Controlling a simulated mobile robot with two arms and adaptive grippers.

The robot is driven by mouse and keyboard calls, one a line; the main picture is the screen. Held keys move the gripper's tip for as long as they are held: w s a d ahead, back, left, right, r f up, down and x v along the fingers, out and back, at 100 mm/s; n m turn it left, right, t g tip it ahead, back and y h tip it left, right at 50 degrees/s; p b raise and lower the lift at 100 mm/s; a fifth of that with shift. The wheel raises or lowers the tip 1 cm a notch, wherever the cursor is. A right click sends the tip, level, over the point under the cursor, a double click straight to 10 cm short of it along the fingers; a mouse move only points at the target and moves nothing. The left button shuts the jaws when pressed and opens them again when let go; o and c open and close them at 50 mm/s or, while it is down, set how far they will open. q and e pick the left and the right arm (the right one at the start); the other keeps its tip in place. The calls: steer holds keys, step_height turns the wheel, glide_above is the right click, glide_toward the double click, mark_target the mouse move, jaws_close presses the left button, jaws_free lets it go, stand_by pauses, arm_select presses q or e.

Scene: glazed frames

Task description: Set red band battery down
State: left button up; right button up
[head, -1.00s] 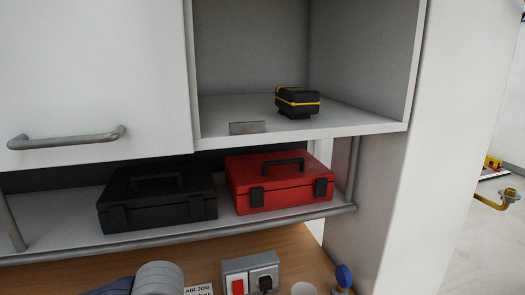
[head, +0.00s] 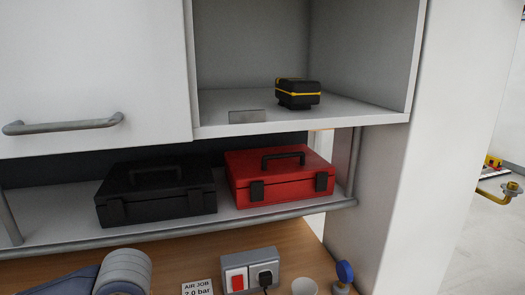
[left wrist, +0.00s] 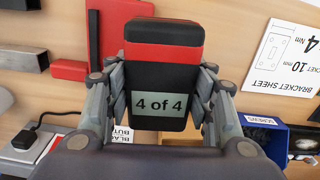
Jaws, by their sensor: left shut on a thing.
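The red band battery (left wrist: 163,50), black with a red band and a "4 of 4" label, is between the fingers of my left gripper (left wrist: 161,80) in the left wrist view. The gripper is shut on it, and the wooden worktop shows behind it. In the head view a grey-blue part of my left arm shows at the lower left; the gripper's fingers and this battery are out of that view. A black battery with a yellow band (head: 297,94) stands on the open cupboard shelf (head: 345,112). My right gripper is in neither view.
A black case (head: 157,195) and a red case (head: 281,177) fill much of the lower shelf. A socket box (head: 250,272) and a blue gauge (head: 345,273) are on the bench. A blue bin (left wrist: 266,140) and a bracket sheet (left wrist: 285,58) lie right of the battery.

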arm_select(q)
steer(key=m, duration=0.4)
steer(key=shift+a+r, duration=0.1)
steer(key=shift+a, duration=0.3)
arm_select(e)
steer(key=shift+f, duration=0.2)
